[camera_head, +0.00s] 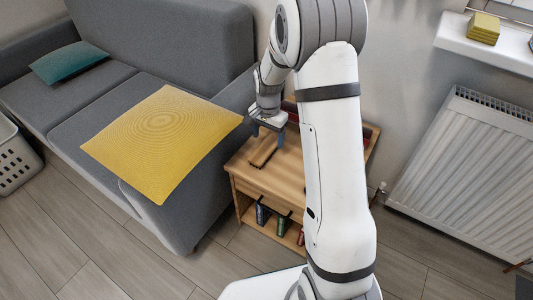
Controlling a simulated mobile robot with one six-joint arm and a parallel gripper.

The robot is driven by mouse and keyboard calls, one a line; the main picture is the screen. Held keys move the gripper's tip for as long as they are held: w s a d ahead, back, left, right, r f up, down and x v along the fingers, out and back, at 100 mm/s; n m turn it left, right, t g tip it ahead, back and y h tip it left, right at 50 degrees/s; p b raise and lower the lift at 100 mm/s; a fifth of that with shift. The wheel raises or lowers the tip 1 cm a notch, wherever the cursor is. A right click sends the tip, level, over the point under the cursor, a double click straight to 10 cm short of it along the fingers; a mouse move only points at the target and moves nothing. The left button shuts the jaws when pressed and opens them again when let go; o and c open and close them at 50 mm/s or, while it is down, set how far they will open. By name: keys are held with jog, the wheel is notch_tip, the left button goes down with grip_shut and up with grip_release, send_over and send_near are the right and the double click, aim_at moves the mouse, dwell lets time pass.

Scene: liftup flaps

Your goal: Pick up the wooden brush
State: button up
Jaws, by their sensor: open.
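My gripper (267,132) hangs pointing down over the wooden side table (245,172), with its jaws open and nothing seen between them. A flat, wood-coloured piece with dark edges, likely the wooden brush (264,157), lies on the tabletop just below and in front of the gripper. It is small here and blends with the table, so its exact shape is hard to tell. My arm hides the right part of the tabletop.
A grey sofa (205,40) with a yellow cushion (160,140) stands left of the table. Several dark bottles or cans (262,214) stand on the lower shelf. A white radiator (465,160) is at the right, below a sill holding yellow items (484,28).

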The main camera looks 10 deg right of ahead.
aim_at(266, 147)
jog(key=f+b, duration=0.2)
jog(key=f, duration=0.3)
jog(key=shift+a+f+b, duration=0.25)
jog(key=shift+a+b, duration=0.1)
jog(key=shift+b, duration=0.05)
jog(key=shift+r, duration=0.1)
jog(key=c, duration=1.2)
notch_tip(266, 147, up, 10)
jog(key=p, duration=0.4)
